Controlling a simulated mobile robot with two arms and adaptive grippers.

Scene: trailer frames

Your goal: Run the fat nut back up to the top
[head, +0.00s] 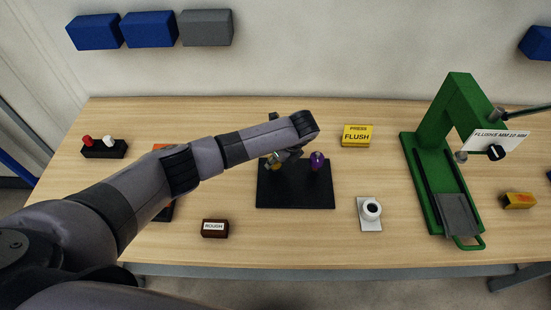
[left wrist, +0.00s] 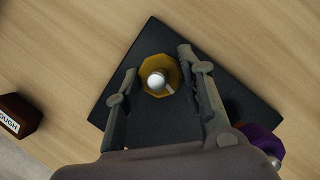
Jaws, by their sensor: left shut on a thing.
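A wide yellow eight-sided nut (left wrist: 148,88) sits around an upright rod with a pale rounded top (left wrist: 156,80), over a black mat or plate (head: 290,197). In the head view the nut (head: 275,164) is partly covered by my left gripper (head: 284,156). The nut's height on the rod is unclear.
A yellow PRESS FLUSH block (head: 357,135), a white-based ring (head: 370,210), a brown ROUGH block (head: 215,229) and a green press (head: 430,185) surround the plate. A black block with red and white knobs (head: 104,148) stands left. Bare wood lies between them.

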